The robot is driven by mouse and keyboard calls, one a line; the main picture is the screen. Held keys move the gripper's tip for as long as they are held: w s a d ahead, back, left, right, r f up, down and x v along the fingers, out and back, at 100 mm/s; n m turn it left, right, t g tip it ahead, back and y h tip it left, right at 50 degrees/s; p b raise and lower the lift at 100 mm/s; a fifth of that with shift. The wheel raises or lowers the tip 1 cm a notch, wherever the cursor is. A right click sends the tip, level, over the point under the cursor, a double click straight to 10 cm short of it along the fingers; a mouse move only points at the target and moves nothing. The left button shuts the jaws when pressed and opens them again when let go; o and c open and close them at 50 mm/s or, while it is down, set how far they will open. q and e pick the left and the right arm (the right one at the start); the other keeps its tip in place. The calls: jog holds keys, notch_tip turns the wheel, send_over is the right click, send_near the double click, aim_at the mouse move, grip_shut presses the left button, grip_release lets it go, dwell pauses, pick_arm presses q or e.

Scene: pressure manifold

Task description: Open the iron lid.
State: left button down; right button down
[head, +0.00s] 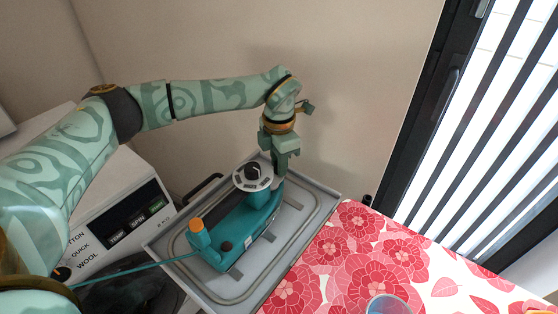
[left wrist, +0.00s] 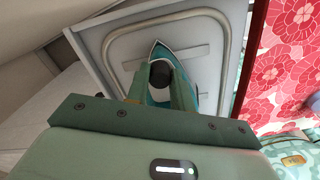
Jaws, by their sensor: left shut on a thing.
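A teal iron (head: 235,235) lies on a grey metal tray (head: 318,200) with a raised rail. On top it has a white dial with a black knob (head: 253,172), an orange part (head: 195,226) and a small black button (head: 227,246). My left gripper (head: 280,177) points down at the iron's far end, beside the dial. In the left wrist view its fingers (left wrist: 159,82) are closed around a dark round piece (left wrist: 160,73) near the iron's pointed tip, apparently the lid. The fingers hide most of the iron there. My right gripper is not seen.
A white machine with a button panel (head: 135,222) stands left of the tray. A red flowered cloth (head: 360,255) covers the surface to the right, with a glass (head: 388,304) near the front. A wall stands close behind; a window with blinds is right.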

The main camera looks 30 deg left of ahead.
pick_arm(q)
jog(key=shift+r+m+p, duration=0.25)
jog(key=shift+m+p, duration=0.35)
jog(key=shift+p, duration=0.1)
jog(key=shift+r+m+p, duration=0.1)
jog(key=shift+m+p, duration=1)
jog(key=m+p, duration=0.2)
jog(key=shift+m, duration=0.4)
jog(key=m+p, duration=0.1)
jog(key=m, duration=0.1)
jog(key=shift+m, duration=0.3)
jog(key=m+p, duration=0.1)
jog(key=m, duration=0.3)
jog(key=shift+f+m+p, duration=0.2)
jog(key=shift+m+p, duration=0.1)
jog(key=shift+p, duration=0.1)
jog(key=m, duration=0.4)
jog(key=shift+f+m+p, duration=0.1)
jog(key=shift+m+p, duration=0.2)
jog(key=shift+p, duration=0.05)
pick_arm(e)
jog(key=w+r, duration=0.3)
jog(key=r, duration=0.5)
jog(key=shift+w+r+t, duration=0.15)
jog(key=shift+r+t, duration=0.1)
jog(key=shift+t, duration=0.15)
